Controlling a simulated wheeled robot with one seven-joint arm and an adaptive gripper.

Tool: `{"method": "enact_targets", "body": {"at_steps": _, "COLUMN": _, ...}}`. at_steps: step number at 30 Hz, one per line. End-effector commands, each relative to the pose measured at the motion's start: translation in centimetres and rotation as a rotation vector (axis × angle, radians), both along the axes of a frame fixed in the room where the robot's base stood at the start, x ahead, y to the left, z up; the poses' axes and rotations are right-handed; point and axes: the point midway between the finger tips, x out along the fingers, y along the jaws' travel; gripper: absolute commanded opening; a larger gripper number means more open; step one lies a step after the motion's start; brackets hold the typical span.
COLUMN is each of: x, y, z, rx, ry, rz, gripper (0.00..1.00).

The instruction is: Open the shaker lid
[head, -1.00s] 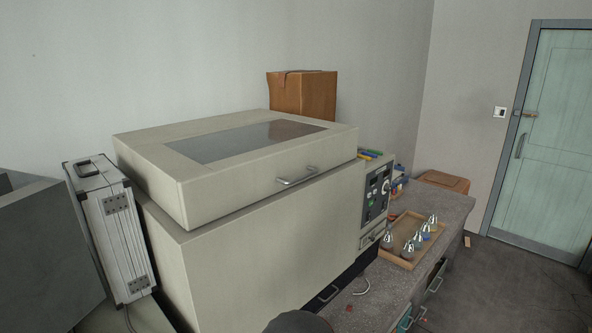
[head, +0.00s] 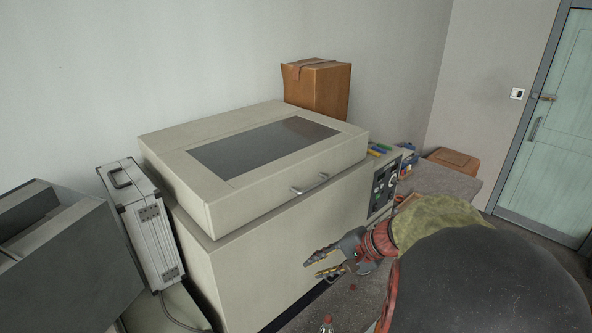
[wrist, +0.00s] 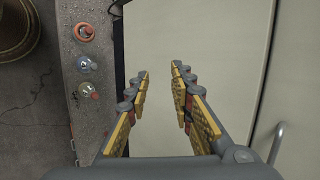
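The shaker (head: 265,265) is a large beige box with a control panel on its right end. Its lid (head: 170,147) is shut and has a dark window. A metal bar handle (head: 309,184) sits on the lid's front face. My gripper (head: 311,270) is below and in front of the handle, before the shaker's front wall, apart from the handle. In the wrist view my gripper (wrist: 160,82) has its two yellow-padded fingers spread, with only the beige shaker front between them. The handle (wrist: 276,145) shows at the lower right there, outside the fingers.
A flask (head: 327,324) stands on the bench in front; several flasks with coloured bases (wrist: 87,66) show in the wrist view. A silver case (head: 146,229) stands left of the shaker. A cardboard box (head: 316,87) is behind it.

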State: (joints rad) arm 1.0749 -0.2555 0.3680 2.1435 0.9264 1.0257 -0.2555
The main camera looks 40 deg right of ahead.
Motion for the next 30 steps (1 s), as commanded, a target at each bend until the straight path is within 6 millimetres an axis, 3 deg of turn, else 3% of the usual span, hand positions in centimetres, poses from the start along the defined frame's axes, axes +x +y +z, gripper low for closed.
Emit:
{"method": "enact_targets", "body": {"at_steps": 1, "x": 0.7, "y": -2.3, "z": 1.5, "rx": 0.038, "ry": -0.060, "rz": -0.068, "gripper": 0.23}}
{"method": "enact_targets", "body": {"at_steps": 6, "x": 4.0, "y": -8.5, "z": 5.4, "rx": 0.088, "ry": -0.302, "rz": -0.214, "gripper": 0.23}}
{"method": "enact_targets", "body": {"at_steps": 12, "x": 7.3, "y": -12.5, "z": 11.2, "rx": 0.031, "ry": -0.551, "rz": -0.269, "gripper": 0.23}}
{"method": "enact_targets", "body": {"at_steps": 16, "x": 7.8, "y": -13.2, "z": 13.1, "rx": -0.025, "ry": -0.628, "rz": -0.259, "gripper": 0.23}}
{"method": "enact_targets", "body": {"at_steps": 20, "x": 8.5, "y": -13.0, "z": 12.9, "rx": -0.048, "ry": -0.630, "rz": -0.241, "gripper": 0.23}}
{"method": "enact_targets", "body": {"at_steps": 30, "x": 13.3, "y": -12.7, "z": 11.9, "rx": -0.045, "ry": -0.627, "rz": -0.239, "gripper": 0.23}}
